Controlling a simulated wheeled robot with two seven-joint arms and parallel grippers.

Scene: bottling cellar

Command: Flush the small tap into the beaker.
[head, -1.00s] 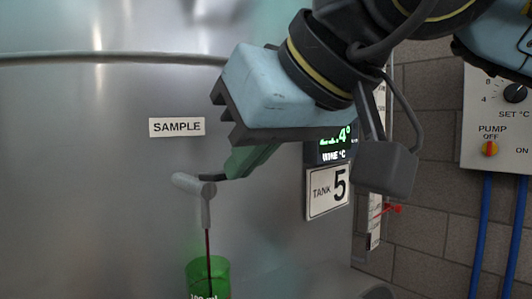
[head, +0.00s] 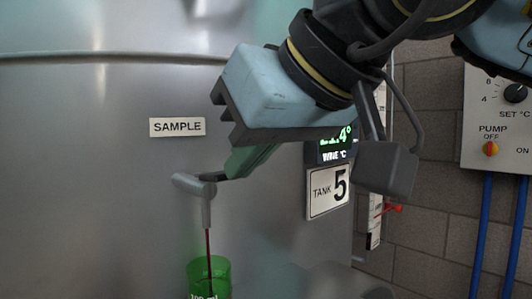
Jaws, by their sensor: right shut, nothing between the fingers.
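The small tap (head: 196,190) sticks out of the steel tank below a SAMPLE label (head: 177,127). A thin dark red stream (head: 208,243) runs from its spout down into the green beaker (head: 223,273) at the bottom edge. The beaker is cut off by the frame, so its fill level is hidden. My right gripper (head: 245,163) is shut with nothing between its fingers. Its fingertips are at the tap's dark lever (head: 212,177), on the right of the tap; I cannot tell if they touch it. My left gripper is not in view.
The steel tank (head: 90,210) fills the left and middle. Right of the tap are a TANK 5 sign (head: 328,193) and a partly covered display (head: 334,150). A control box (head: 497,120) with a pump switch and blue pipes (head: 480,235) are on the brick wall.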

